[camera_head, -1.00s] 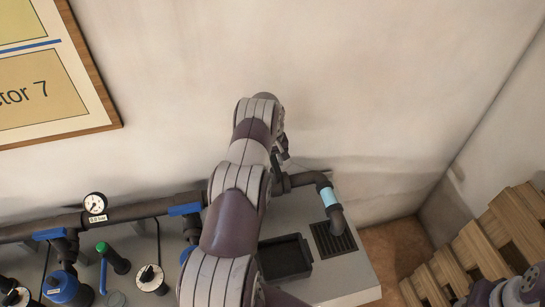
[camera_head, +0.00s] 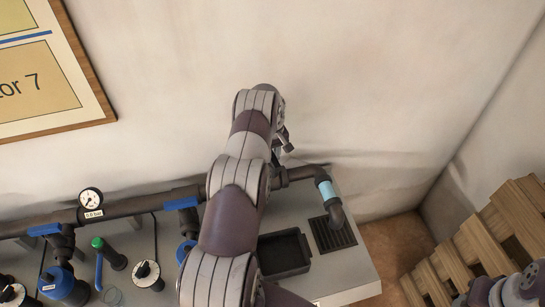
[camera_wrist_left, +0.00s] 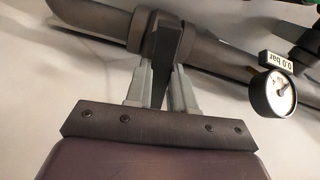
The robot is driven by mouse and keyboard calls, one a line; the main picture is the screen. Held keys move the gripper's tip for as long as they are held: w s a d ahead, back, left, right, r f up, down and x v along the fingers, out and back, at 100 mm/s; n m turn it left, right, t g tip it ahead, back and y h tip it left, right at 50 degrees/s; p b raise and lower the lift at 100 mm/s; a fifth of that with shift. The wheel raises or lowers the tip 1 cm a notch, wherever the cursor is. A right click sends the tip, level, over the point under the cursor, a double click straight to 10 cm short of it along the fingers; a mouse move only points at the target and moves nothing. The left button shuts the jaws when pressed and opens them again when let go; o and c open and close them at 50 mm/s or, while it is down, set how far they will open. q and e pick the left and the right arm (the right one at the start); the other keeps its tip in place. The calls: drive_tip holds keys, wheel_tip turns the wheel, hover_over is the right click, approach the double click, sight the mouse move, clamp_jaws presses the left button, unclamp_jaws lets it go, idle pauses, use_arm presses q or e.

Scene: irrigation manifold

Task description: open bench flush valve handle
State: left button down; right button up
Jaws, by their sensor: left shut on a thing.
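The flush valve handle (camera_wrist_left: 167,40) is a dark flat lever on a thick dark pipe (camera_wrist_left: 205,47) in the left wrist view. My left gripper (camera_wrist_left: 162,72) is shut on this handle, with a grey finger on each side of it. In the head view my left arm covers the valve, and only a small part of my left gripper (camera_head: 285,141) shows past the wrist. The pipe's outlet end (camera_head: 327,190), with a light blue band, bends down over a drain grate. My right gripper is not in view.
A pressure gauge (camera_head: 90,199) sits on the pipe at the left. A black tray (camera_head: 284,256) and the drain grate (camera_head: 333,234) are on the grey bench. Several valves and knobs (camera_head: 147,273) stand at the lower left. Wooden pallets (camera_head: 485,245) stand at the right.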

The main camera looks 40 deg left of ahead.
use_arm(q)
drive_tip(key=n+b, duration=0.2)
drive_tip(key=b, duration=0.1)
drive_tip(key=n+b, duration=0.3)
drive_tip(key=shift+w+a+f, duration=0.1)
drive_tip(key=shift+w+f, duration=0.05)
drive_tip(key=n+b, duration=0.3)
drive_tip(key=n, duration=0.1)
drive_tip(key=shift+n, duration=0.4)
drive_tip(key=n, duration=0.1)
drive_tip(key=n+b, duration=0.1)
drive_tip(key=n, duration=0.1)
drive_tip(key=shift+r+n, duration=0.25)
drive_tip(key=shift+n, duration=0.05)
drive_tip(key=shift+n+b, duration=0.4)
drive_tip(key=shift+n, duration=1)
drive_tip(key=c, duration=1.1)
unclamp_jaws()
drive_tip(key=shift+o, duration=0.7)
